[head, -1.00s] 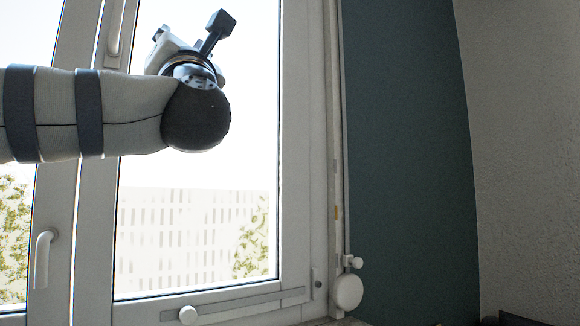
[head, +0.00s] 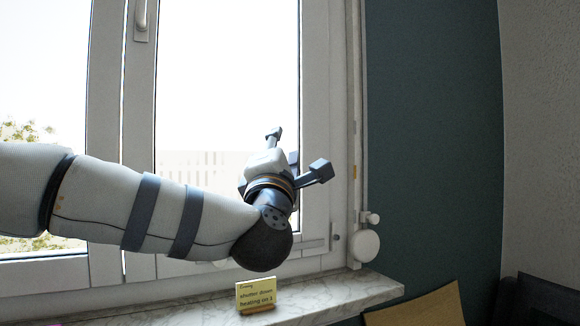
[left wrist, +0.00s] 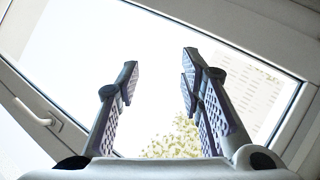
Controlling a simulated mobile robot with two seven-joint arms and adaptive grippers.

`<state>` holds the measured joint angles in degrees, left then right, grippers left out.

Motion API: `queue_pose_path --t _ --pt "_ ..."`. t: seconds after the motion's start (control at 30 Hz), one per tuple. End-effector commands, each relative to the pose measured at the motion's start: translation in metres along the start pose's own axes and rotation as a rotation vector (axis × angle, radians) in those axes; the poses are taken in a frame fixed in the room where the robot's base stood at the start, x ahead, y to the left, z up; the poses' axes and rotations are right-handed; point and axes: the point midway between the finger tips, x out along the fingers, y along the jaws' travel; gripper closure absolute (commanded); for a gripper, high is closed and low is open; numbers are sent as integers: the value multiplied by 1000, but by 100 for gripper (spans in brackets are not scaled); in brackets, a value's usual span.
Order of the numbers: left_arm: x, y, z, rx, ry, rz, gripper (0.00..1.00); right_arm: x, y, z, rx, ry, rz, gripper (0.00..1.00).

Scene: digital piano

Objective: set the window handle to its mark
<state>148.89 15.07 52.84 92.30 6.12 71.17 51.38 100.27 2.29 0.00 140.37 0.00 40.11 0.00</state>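I cannot make out a mark beside either. My left gripper (head: 272,160) is in front of the right window pane, right of and below the handle in the head view. In the left wrist view its fingers (left wrist: 160,75) are apart with nothing between them. My right gripper is not in view.
A marble sill (head: 345,290) runs below the window. A yellow note card (head: 256,295) reading "shutter down, heating on 1" stands on it. A round white strap winder (head: 365,246) is on the right. A tan panel (head: 420,308) is at lower right. My left arm covers the lower left window.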

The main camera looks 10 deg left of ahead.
Motion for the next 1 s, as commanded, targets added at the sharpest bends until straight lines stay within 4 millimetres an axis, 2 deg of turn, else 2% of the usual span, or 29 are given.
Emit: queue_pose_path --t 0.1,0.2,0.67,0.73,0.77,0.87,0.9,0.97,1.0 --pt "-6 -18 -1 37 -12 -37 65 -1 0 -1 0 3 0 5" --pt "-8 -27 -2 56 -18 -56 65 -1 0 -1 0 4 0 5" --pt "-9 -31 -2 63 -20 -63 65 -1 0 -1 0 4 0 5" --pt "-11 -37 -3 73 -23 -75 65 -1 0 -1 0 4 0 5" --pt "-14 -46 -4 87 -28 -92 65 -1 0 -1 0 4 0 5" --pt "-38 -104 -12 193 -67 -213 65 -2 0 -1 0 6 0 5" --pt "-55 -137 -18 254 -93 -284 65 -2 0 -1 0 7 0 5" --pt "-88 -188 -30 351 -139 -401 65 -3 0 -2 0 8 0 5" --pt "-112 -220 -38 413 -174 -480 65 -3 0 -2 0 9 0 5"
